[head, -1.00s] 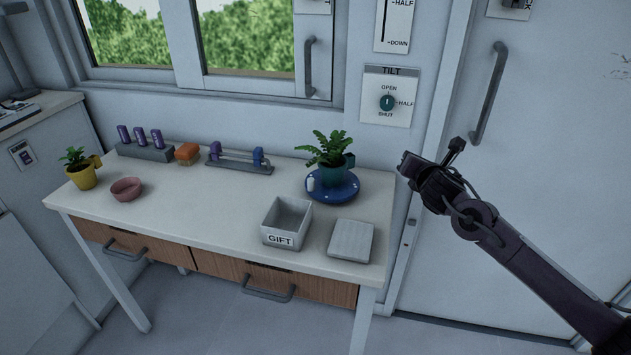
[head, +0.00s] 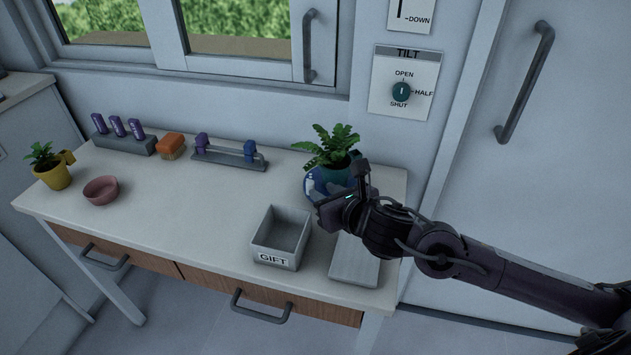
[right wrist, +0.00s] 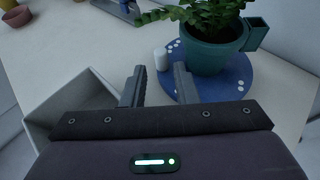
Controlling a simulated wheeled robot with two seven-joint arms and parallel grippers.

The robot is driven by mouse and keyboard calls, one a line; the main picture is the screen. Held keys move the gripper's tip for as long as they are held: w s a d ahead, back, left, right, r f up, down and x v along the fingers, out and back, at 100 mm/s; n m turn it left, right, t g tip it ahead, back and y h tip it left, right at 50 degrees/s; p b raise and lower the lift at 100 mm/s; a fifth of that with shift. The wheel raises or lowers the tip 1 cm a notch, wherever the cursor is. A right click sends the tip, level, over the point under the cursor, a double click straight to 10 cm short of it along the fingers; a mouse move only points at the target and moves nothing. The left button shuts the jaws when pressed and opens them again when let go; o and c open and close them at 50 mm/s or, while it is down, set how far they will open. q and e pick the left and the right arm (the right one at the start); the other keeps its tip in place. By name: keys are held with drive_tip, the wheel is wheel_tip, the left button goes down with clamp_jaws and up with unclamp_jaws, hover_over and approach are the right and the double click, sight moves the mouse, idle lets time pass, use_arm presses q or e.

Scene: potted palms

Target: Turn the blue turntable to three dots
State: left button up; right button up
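The blue turntable (head: 312,184) sits at the back right of the white table, carrying a green pot (right wrist: 205,50) with a leafy palm (head: 328,146). My right gripper (head: 340,191) is over its near side and hides much of it in the head view. In the right wrist view, the turntable (right wrist: 236,72) shows white dots in groups near its rim and a small white upright peg (right wrist: 161,59) at its left edge. The right gripper's two fingers are apart, with the peg seen in line with the gap; I cannot tell whether they touch it. My left gripper is not in view.
A grey GIFT box (head: 281,238) and a flat grey plate (head: 353,265) lie in front of the turntable, under or beside my right arm. The table's middle is clear.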

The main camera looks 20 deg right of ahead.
sight(312, 184)
drive_tip(key=shift+x, duration=2.7)
drive_tip(key=shift+d, duration=0.1)
clamp_jaws()
